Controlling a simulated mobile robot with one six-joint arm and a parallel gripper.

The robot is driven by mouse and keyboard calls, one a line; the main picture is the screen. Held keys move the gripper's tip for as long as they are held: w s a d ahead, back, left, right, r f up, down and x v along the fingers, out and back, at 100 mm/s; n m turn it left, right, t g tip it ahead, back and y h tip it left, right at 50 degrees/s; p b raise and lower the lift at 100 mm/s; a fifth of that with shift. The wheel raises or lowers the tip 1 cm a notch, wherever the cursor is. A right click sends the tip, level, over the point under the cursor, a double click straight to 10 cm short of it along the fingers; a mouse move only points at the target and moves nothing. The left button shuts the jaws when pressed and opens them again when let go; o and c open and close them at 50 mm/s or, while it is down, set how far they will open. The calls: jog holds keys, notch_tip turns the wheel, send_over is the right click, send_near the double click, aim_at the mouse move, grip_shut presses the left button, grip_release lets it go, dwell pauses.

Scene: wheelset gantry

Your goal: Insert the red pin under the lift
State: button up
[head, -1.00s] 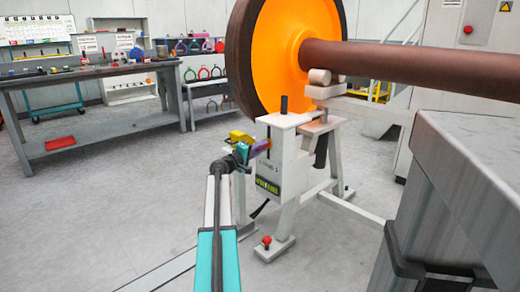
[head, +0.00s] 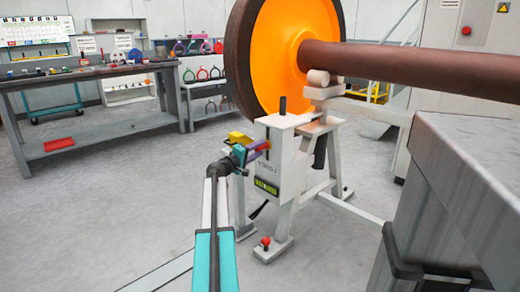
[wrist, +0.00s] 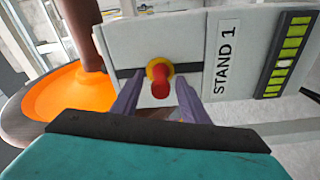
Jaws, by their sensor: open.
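The red pin (wrist: 160,82) has a yellow collar and sits against the pale face of the lift stand (wrist: 205,45), labelled STAND 1, on a dark band across that face. How deep its shaft goes is hidden. In the head view the pin (head: 266,145) shows as a small red end at the stand's left side. My gripper (wrist: 160,95) is open, with one purple finger on each side of the red knob and a visible gap on both sides. In the head view my gripper (head: 254,151) is just left of the stand (head: 284,150).
A large orange wheel (head: 290,45) on a brown axle (head: 410,68) stands behind. A roller support (head: 322,85) is under the axle. A grey block (head: 480,160) stands close on the right. A workbench (head: 90,75) is at the back left. The left floor is clear.

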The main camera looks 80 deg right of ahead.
jog(key=p+v, duration=0.2)
jog(key=v, duration=1)
jog(key=shift+a, duration=0.2)
jog(key=shift+w+r+p, duration=0.1)
jog(key=shift+p, duration=0.2)
dwell(0.3)
